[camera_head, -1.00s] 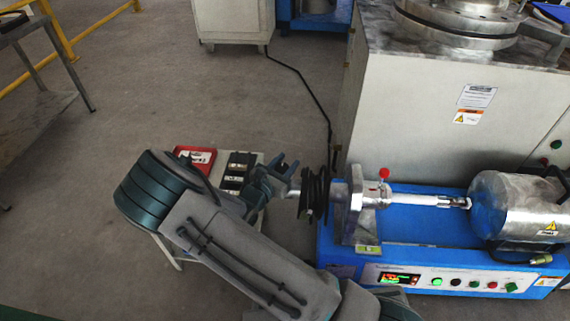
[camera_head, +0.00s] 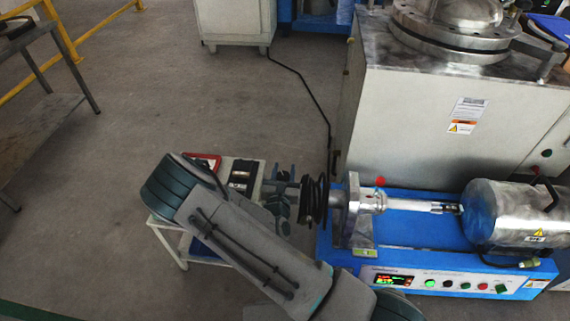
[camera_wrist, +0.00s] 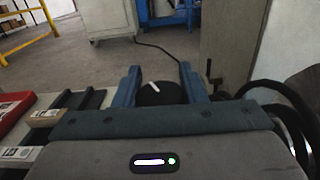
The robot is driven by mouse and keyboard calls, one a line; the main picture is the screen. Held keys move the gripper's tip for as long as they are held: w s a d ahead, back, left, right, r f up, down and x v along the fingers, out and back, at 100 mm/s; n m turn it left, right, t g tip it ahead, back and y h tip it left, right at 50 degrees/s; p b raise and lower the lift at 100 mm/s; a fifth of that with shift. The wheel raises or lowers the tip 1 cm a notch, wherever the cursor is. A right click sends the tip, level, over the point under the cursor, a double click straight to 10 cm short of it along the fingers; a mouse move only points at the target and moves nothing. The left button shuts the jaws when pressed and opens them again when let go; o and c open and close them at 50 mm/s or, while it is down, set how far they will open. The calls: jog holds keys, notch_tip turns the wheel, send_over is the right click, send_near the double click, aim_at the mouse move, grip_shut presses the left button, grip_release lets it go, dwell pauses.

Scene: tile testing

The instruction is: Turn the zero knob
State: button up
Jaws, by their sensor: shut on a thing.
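In the wrist view a round black knob (camera_wrist: 152,93) with a white pointer mark sits between the two blue fingers of my gripper (camera_wrist: 160,70). The fingers are shut on its sides. In the head view my gripper (camera_head: 284,172) is at the end of my bent arm, just left of the blue test machine (camera_head: 419,232). The knob cannot be made out clearly in the head view, where my arm covers much of that area.
A small white table (camera_head: 166,226) stands left of the machine and carries a red box (camera_head: 207,158) and dark items. Black coiled hoses (camera_head: 315,200) are close to the right of my gripper. The panel (camera_head: 450,283) has several buttons. Open floor lies to the left.

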jog(key=n+y+p, duration=0.1)
jog(key=y, duration=0.1)
jog(key=n+y+p, duration=0.1)
jog(key=y+p, duration=0.1)
jog(key=n+y+p, duration=0.2)
jog(key=shift+a+r, duration=0.2)
jog(key=shift+a, duration=0.05)
jog(key=shift+a+f+n+y+p, duration=0.1)
jog(key=shift+n+y+p, duration=0.3)
jog(key=shift+y+p, duration=0.25)
jog(key=shift+a+f+n+y+p, duration=0.1)
jog(key=shift+n+y+p, duration=0.3)
jog(key=shift+y+p, duration=0.2)
jog(key=shift+y, duration=0.25)
jog(key=o, duration=1)
jog(key=p+v, duration=0.1)
jog(key=v, duration=0.3)
jog(key=p+v, duration=0.1)
jog(key=v, duration=0.4)
jog(key=p+v, duration=0.1)
jog(key=v, duration=0.3)
jog(key=shift+s+d+r, duration=0.15)
jog(key=shift+s+r, duration=0.1)
jog(key=shift+s, duration=0.15)
